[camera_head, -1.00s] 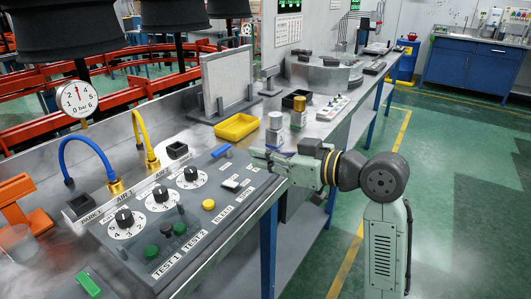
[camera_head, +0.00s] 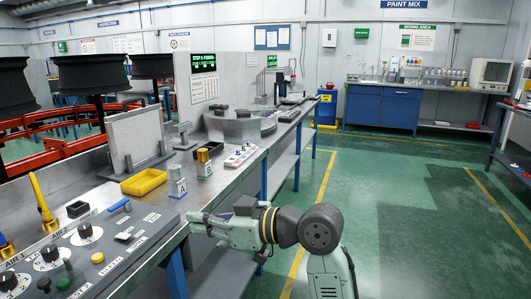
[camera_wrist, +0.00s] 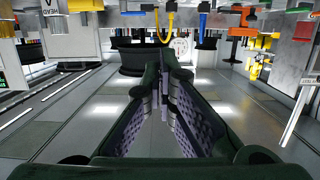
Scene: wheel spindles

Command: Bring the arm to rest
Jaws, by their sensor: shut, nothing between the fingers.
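My gripper (camera_head: 192,218) is at the end of my pale green arm (camera_head: 265,228) in the head view, reaching left over the front edge of the control panel. In the wrist view the two fingers of my gripper (camera_wrist: 166,75) meet at their tips, with ridged inner pads and nothing between them. The arm is bent, with its dark round joint over the aisle floor. I cannot tell how far the fingertips are above the panel.
The bench carries a panel with dials (camera_head: 85,232), a yellow tray (camera_head: 144,182), two small cans (camera_head: 177,185) and a mesh panel (camera_head: 137,138). A yellow hose fitting (camera_head: 43,205) stands at the left. The green floor (camera_head: 395,230) to the right is clear.

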